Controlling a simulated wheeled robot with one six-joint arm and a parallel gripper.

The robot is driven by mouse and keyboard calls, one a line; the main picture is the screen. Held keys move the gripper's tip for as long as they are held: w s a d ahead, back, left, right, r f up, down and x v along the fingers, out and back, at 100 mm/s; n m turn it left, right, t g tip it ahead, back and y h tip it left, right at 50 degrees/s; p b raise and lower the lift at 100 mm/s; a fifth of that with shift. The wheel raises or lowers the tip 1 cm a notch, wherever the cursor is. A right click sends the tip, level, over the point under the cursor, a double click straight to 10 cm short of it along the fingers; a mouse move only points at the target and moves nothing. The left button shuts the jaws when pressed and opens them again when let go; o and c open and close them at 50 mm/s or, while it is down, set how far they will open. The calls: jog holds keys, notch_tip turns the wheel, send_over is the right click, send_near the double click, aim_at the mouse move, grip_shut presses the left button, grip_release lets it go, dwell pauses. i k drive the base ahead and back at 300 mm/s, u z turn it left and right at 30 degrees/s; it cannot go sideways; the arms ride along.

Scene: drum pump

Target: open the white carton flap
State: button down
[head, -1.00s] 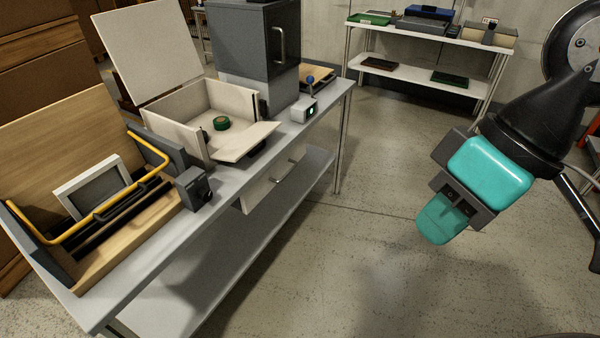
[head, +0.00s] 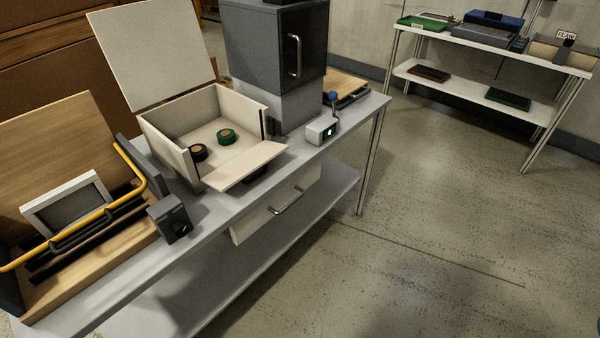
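The white carton (head: 178,111) stands on the grey workbench in the head view. A large white panel (head: 150,52) stands up at its back, leaning backward. A front white flap (head: 239,168) is folded outward and slopes down toward the bench edge, with a dark object under it. My gripper is outside the head view.
A grey cabinet (head: 262,45) stands right of the carton, with a small white box (head: 322,130) beside it. A black box (head: 169,219) and a wooden tray with a yellow bar (head: 137,172) are at left. A drawer (head: 275,208) hangs below the bench. Open floor lies right.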

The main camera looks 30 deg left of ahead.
aim_at(234, 171)
jog(key=z, duration=0.1)
jog(key=i, duration=0.65)
jog(key=u, duration=0.7)
jog(key=i, duration=0.45)
jog(key=u, duration=0.45)
